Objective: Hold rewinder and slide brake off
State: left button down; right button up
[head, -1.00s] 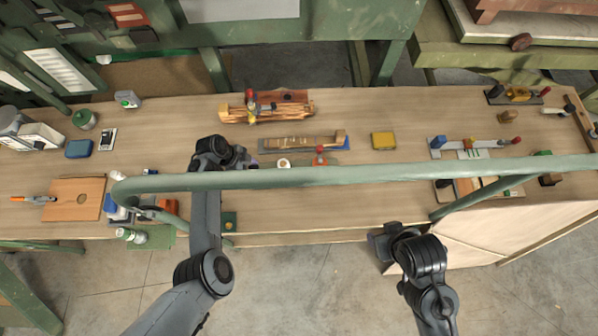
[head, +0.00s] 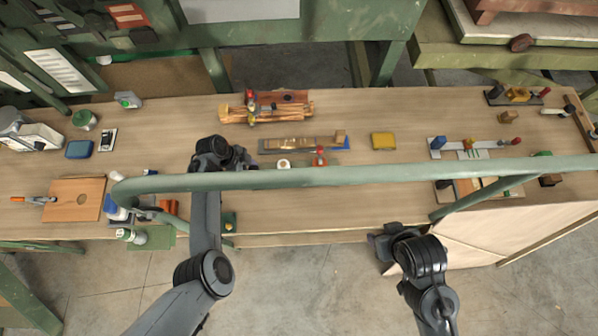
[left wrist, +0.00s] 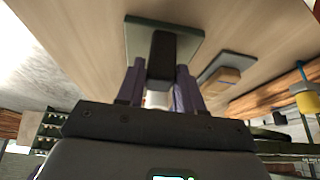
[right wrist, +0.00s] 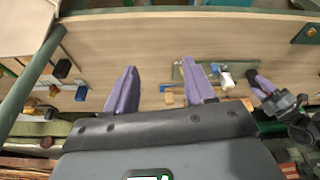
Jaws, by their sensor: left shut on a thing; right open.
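A small device that looks like the rewinder (right wrist: 190,70) stands on a green base in the right wrist view. It has a white roll (right wrist: 227,80). In the head view the white roll (head: 284,163) and a red knob (head: 320,157) show at the green rail, which hides part of the device. My left gripper (left wrist: 158,95) is shut on a pale part, in front of a black block on a green plate (left wrist: 185,30); I cannot tell exactly which part it grips. My right gripper (right wrist: 160,88) is open and empty, near the bench's front edge and away from the device. I cannot clearly make out the brake.
A green rail (head: 400,173) crosses above the bench. Behind the device lie a long tool on a grey base (head: 300,144), a wooden tool (head: 285,110) and a yellow box (head: 383,141). A wooden board (head: 75,198) lies left.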

jog(key=shift+w, duration=0.15)
jog(key=shift+c, duration=1.4)
jog(key=w+a+f+n+g, duration=0.1)
jog(key=w+a+f+n, duration=0.1)
jog(key=w+f+n, duration=0.2)
jog(key=w+a+f+n+g, duration=0.1)
jog(key=w+a+f+n, duration=0.2)
jog(key=w, duration=0.8)
jog(key=w+a+f+n+g, duration=0.1)
jog(key=w+a+f+n, duration=0.2)
jog(key=w+f+n, duration=0.2)
jog(key=shift+w+a+n+g, duration=0.15)
jog(key=shift+w+n, duration=0.1)
jog(key=shift+w, duration=0.6)
jog(key=shift+w+a+n+g, duration=0.15)
jog(key=shift+w+n, duration=0.1)
jog(key=shift+w, duration=0.6)
jog(key=shift+w+f, duration=0.1)
jog(key=shift+f, duration=3.35)
jog(key=shift+r, duration=0.1)
jog(key=shift+r, duration=2.4)
